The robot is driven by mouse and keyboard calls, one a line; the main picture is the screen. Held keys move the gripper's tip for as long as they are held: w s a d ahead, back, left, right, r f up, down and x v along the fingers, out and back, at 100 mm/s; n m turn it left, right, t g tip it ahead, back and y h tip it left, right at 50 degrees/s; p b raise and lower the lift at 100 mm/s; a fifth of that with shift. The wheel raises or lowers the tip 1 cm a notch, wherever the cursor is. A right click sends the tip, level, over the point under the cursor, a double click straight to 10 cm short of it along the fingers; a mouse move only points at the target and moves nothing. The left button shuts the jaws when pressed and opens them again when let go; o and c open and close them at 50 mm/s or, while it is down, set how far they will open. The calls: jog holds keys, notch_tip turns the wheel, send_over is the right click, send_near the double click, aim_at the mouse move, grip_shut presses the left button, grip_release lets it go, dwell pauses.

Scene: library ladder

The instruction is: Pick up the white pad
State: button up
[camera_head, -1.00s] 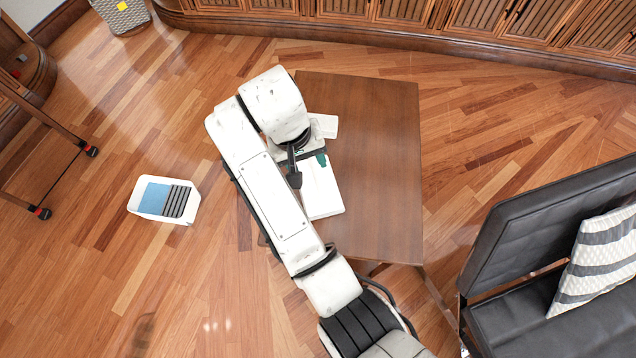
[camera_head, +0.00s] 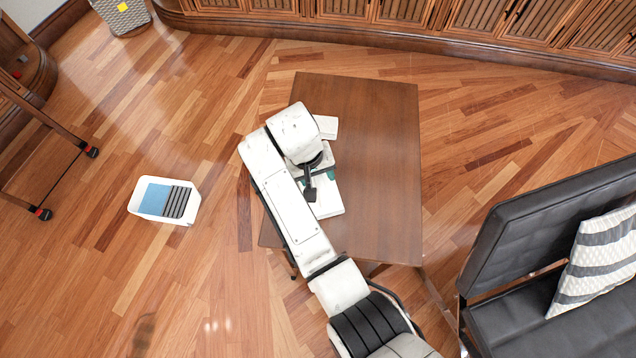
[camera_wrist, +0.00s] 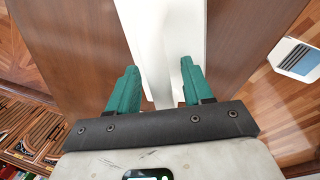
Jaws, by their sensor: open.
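Two white flat pieces lie on the brown table (camera_head: 385,150) in the head view. The smaller squarish one (camera_head: 327,126) lies just beyond my wrist. The larger long one (camera_head: 328,200) lies partly under my gripper (camera_head: 316,172). I cannot tell for sure which is the white pad. In the wrist view the long white piece (camera_wrist: 166,30) runs from the top edge down between the green fingers of my gripper (camera_wrist: 158,68). The fingers are apart, one on each side of it, with no firm grip visible. My arm hides part of it in the head view.
A white bin (camera_head: 140,207) with blue and dark striped contents stands on the floor at left. A black chair (camera_head: 540,215) with a striped cushion is at right. Wooden cabinets (camera_head: 420,15) line the back. The table's right half is bare.

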jog(key=shift+c, duration=0.4)
grip_shut()
jog(key=shift+r, duration=0.2)
jog(key=shift+r, duration=0.55)
jog(key=s+r, duration=0.1)
jog(key=r, duration=0.1)
jog(key=s+d+r+p, duration=0.1)
jog(key=s+r, duration=0.1)
jog(key=r, duration=0.1)
jog(key=s+r, duration=0.1)
jog(key=r, duration=0.2)
jog(key=shift+s+d+r+p, duration=0.15)
jog(key=shift+s+p, duration=0.2)
jog(key=s+d+r+p, duration=0.2)
jog(key=s+r+p, duration=0.1)
jog(key=s+p, duration=0.4)
jog(key=shift+s+d+r, duration=0.2)
jog(key=shift+s+d, duration=0.05)
jog(key=shift+s, duration=0.6)
